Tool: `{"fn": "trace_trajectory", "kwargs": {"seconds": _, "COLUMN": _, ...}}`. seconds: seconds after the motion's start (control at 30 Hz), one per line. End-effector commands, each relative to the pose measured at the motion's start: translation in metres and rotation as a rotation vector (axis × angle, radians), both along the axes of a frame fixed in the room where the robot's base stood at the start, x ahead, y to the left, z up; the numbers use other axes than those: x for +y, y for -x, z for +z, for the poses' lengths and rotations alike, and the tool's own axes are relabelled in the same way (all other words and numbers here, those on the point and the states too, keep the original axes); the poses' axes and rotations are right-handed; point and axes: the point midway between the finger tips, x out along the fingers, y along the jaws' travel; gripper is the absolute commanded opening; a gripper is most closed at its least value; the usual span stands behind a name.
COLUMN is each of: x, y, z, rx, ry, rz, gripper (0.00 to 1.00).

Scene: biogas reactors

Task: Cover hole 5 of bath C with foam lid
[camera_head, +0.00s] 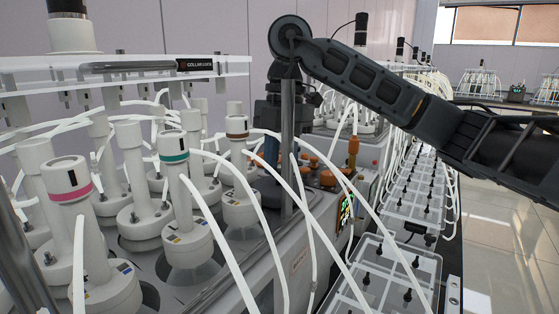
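The nearest water bath (232,283) fills the left half of the head view, with several white reactor bottles standing in its top. One bottle has a pink band (72,193), one a teal band (174,157) and one a brown band (237,134). I cannot read a bath letter or hole numbers. Dark openings show low between the front bottles. I cannot make out a foam lid. My arm reaches in from the right and bends down behind a metal post. My gripper (268,190) is low behind the post, partly hidden by it and by tubes; its fingers are unclear.
White tubes arch across the middle, close to my arm. The metal post (288,150) stands at the bath's edge. A white rack (130,66) overhangs the bottles. Clear-lidded boxes (385,275) line the bench at right. Orange fittings (328,176) sit beyond the post. Open floor lies far right.

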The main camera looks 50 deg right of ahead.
Motion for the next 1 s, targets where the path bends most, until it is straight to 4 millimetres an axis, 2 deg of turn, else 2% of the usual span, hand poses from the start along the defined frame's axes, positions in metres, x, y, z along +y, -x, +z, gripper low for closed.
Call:
{"fn": "trace_trajectory", "kwargs": {"seconds": 0.1, "x": 0.0, "y": 0.0, "z": 0.0, "rx": 0.0, "ry": 0.0, "rz": 0.0, "gripper": 0.0}}
{"fn": "trace_trajectory", "kwargs": {"seconds": 0.13, "x": 0.0, "y": 0.0, "z": 0.0, "rx": 0.0, "ry": 0.0, "rz": 0.0, "gripper": 0.27}}
{"fn": "trace_trajectory", "kwargs": {"seconds": 0.43, "x": 0.0, "y": 0.0, "z": 0.001, "rx": 0.0, "ry": 0.0, "rz": 0.0, "gripper": 0.55}}
{"fn": "trace_trajectory", "kwargs": {"seconds": 0.77, "x": -0.001, "y": 0.0, "z": 0.006, "rx": -0.001, "ry": 0.002, "rz": -0.001, "gripper": 0.55}}
{"fn": "trace_trajectory", "kwargs": {"seconds": 1.0, "x": -0.007, "y": -0.001, "z": 0.042, "rx": -0.002, "ry": 0.003, "rz": -0.001, "gripper": 0.55}}
